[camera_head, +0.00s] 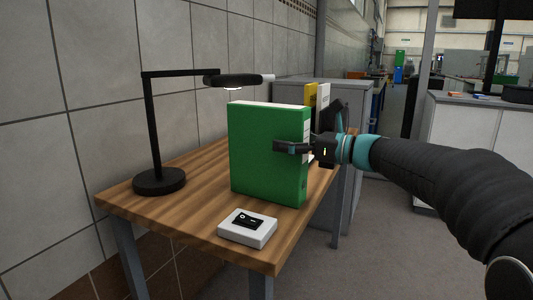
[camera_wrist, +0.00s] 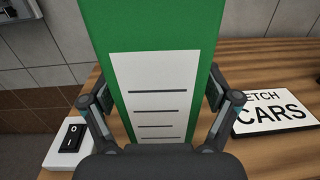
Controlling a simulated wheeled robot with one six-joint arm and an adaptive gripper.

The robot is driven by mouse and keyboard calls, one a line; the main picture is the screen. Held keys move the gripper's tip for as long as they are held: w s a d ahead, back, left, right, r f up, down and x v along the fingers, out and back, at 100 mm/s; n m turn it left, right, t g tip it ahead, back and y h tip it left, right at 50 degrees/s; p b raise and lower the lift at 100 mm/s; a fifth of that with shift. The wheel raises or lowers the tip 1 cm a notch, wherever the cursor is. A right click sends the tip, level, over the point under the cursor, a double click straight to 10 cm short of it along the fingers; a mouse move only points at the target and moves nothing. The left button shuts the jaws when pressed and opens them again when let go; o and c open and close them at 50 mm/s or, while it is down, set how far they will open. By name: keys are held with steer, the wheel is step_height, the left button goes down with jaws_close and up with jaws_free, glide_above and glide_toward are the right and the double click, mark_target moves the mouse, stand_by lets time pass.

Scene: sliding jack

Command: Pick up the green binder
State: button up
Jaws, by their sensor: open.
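The green binder (camera_head: 268,152) stands upright on the wooden table in the head view. In the wrist view the green binder (camera_wrist: 150,35) fills the middle, its spine with a white lined label facing the camera. My gripper (camera_head: 283,147) is at the spine edge of the binder, at about mid-height or a little above. In the wrist view my gripper (camera_wrist: 158,97) is open, with one finger on each side of the spine. I cannot tell whether either finger touches the binder.
The wooden table (camera_head: 205,170) stands against a tiled wall. A black desk lamp (camera_head: 158,180) stands left of the binder, its head behind the binder's top. A white switch box (camera_head: 248,228) sits in front. A white sign with lettering (camera_wrist: 272,111) lies to the right in the wrist view.

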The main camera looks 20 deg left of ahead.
steer(key=shift+a, duration=0.5)
steer(key=c, duration=1.6)
steer(key=shift+r, duration=0.15)
steer(key=shift+c, duration=0.3)
